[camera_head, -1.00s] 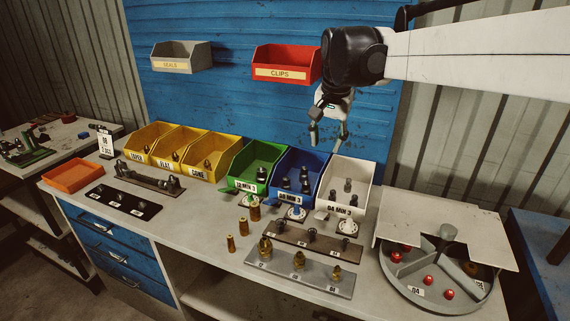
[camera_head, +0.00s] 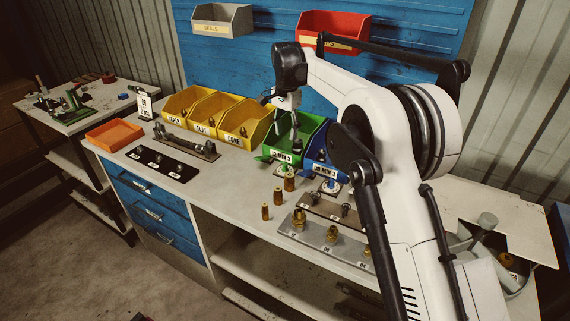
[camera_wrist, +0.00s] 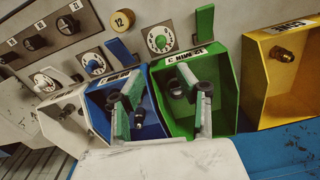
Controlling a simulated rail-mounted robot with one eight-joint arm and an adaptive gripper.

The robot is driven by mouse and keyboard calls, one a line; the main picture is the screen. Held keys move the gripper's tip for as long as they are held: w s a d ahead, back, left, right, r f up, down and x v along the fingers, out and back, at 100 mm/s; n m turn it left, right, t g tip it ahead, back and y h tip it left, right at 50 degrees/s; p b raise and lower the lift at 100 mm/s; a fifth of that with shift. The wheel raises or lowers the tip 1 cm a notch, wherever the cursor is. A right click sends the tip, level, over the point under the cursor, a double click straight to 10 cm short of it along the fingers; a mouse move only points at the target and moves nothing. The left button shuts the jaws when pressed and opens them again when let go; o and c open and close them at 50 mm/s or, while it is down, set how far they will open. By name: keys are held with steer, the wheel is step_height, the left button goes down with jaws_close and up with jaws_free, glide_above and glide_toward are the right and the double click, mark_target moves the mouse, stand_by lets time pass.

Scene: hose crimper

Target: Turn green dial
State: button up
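In the head view the dial (camera_head: 284,169) is small, at the bin's front. My gripper (camera_wrist: 157,74) is open and empty, its two fingers spread over the blue and green bins in the wrist view. In the head view my gripper (camera_head: 285,143) hangs fingers-down over the green bin, behind the dial and apart from it.
The blue bin (camera_wrist: 140,122) has its own dial (camera_wrist: 93,63) and blue lever (camera_wrist: 118,52). Brass fittings (camera_head: 289,184) stand in front of the dials. A yellow bin (camera_head: 240,128) adjoins the green one. My arm hides the white bin and part of the turntable in the head view.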

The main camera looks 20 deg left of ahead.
mark_target(285, 163)
step_height(285, 163, down, 14)
steer(key=shift+a+f+p, duration=0.1)
steer(key=shift+a+p, duration=0.05)
steer(key=shift+p, duration=0.25)
steer(key=shift+c, duration=0.5)
jaws_close()
